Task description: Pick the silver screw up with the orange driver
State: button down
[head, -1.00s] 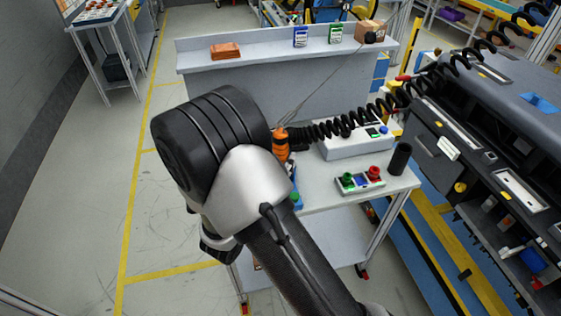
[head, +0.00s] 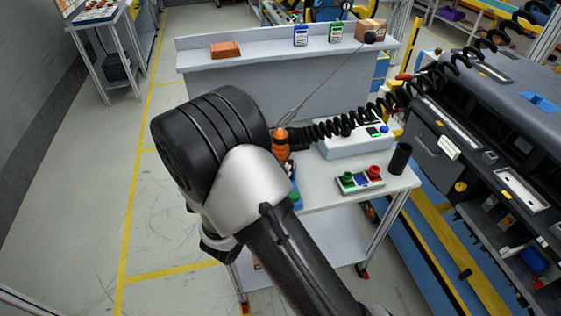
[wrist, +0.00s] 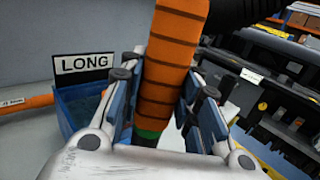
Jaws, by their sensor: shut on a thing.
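The orange driver (wrist: 172,60), ringed with dark bands, stands nearly upright between the fingers of my gripper (wrist: 163,88), which is shut on it. A green band shows at its lower end. Its bit is hidden behind my gripper body. In the head view the driver's orange top (head: 281,141) shows just right of my wrist, joined to a cable, while my gripper is hidden there. A blue bin (wrist: 75,112) with a LONG sign (wrist: 85,64) is behind and left of my gripper. I cannot see the silver screw.
The cart top (head: 325,178) carries a small tray with red, green and blue parts (head: 360,181), a black cup (head: 400,158) and a pale box with a screen (head: 355,140). A black coiled hose (head: 375,108) runs behind. A dark dashboard module (head: 480,150) stands at right.

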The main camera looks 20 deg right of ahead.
aim_at(280, 153)
jog(key=shift+f+b, duration=0.4)
jog(key=shift+f, duration=0.15)
dwell(0.5)
jog(key=shift+r, duration=0.15)
jog(key=shift+r+p, duration=1.85)
jog(key=shift+r, duration=0.35)
jog(key=shift+f, duration=0.1)
